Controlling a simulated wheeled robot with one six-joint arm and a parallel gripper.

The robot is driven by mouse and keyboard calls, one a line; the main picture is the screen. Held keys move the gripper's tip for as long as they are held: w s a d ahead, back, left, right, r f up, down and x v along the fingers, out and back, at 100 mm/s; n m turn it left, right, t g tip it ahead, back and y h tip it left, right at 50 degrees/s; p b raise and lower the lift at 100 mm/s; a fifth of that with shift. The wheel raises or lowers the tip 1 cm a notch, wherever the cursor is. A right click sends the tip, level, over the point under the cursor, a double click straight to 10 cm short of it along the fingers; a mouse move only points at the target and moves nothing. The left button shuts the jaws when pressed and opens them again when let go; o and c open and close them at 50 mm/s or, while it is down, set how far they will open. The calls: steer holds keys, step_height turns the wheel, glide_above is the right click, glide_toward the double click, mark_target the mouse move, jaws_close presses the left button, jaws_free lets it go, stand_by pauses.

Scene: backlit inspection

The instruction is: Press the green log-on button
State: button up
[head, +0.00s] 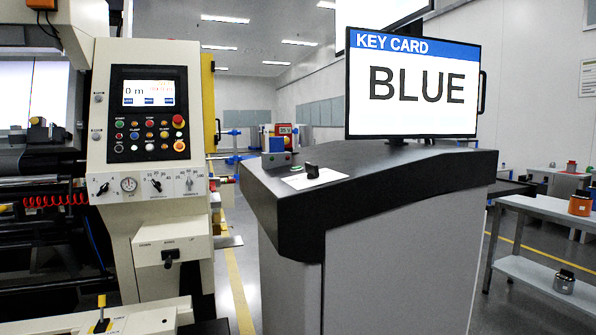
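A dark-topped console (400,165) stands in the middle. A small green spot (297,168), possibly the log-on button, shows near its left end; it is too small to be sure. Beside it is a small dark unit (276,160) with a blue block (277,145) above it. A white card-like plate (300,181) with a small black upright piece (312,171) lies in front. The monitor (412,120) on the console reads "KEY CARD BLUE". My gripper is not in view.
On the left, a cream machine panel (105,150) carries a screen, several coloured buttons, including a green one (119,124), and a red stop knob (178,121). A grey shelf table (545,207) stands right. A yellow-lined floor gap (240,290) separates machine and console.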

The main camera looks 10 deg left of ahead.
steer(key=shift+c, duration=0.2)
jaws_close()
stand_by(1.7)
